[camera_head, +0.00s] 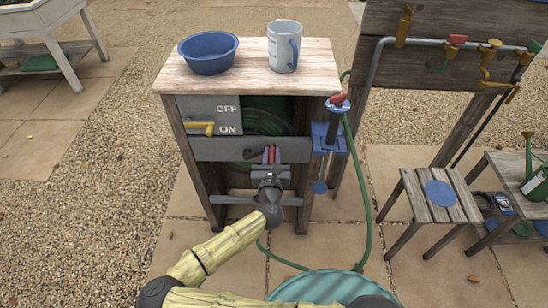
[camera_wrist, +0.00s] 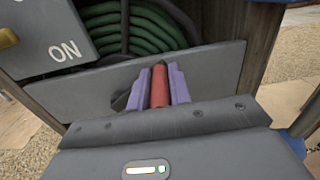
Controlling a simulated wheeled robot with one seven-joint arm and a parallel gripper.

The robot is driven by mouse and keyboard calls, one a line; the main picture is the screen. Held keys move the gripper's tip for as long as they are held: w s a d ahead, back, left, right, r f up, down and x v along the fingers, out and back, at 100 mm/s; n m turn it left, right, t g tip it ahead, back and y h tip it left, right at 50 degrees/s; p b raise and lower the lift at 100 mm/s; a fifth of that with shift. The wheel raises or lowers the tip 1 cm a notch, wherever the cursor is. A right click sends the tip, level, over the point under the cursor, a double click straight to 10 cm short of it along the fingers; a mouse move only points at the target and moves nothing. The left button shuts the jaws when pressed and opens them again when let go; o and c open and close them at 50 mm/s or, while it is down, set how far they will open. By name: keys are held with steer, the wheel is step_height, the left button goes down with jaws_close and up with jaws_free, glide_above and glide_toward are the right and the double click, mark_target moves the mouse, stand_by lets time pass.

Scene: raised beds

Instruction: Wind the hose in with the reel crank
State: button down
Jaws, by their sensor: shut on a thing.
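The reel holds a coil of green hose (camera_head: 266,120) inside the wooden stand, also in the wrist view (camera_wrist: 125,28). The red crank handle (camera_wrist: 159,86) stands out in front of the grey lower panel. My gripper (camera_head: 271,156) is shut on this handle, with its purple fingers on both sides of it in the wrist view. The crank's arm is mostly hidden behind my gripper. Loose green hose (camera_head: 367,200) hangs down the stand's right side and curves over the paving. A yellow lever (camera_head: 202,128) lies level beside the word ON.
A blue bowl (camera_head: 208,62) and a pale mug (camera_head: 284,50) stand on the stand's top (camera_head: 245,84). A blue bracket (camera_head: 328,138) juts from its right side. A slatted stool (camera_head: 411,203) stands to the right. A teal ribbed thing (camera_head: 318,284) is at the front. Gravel lies open on the left.

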steer(key=shift+a, duration=0.3)
steer(key=c, duration=1.3)
jaws_free()
steer(key=shift+a, duration=0.1)
steer(key=shift+s, duration=0.15)
steer(key=s+b, duration=0.1)
steer(key=s, duration=1)
steer(key=shift+s, duration=0.4)
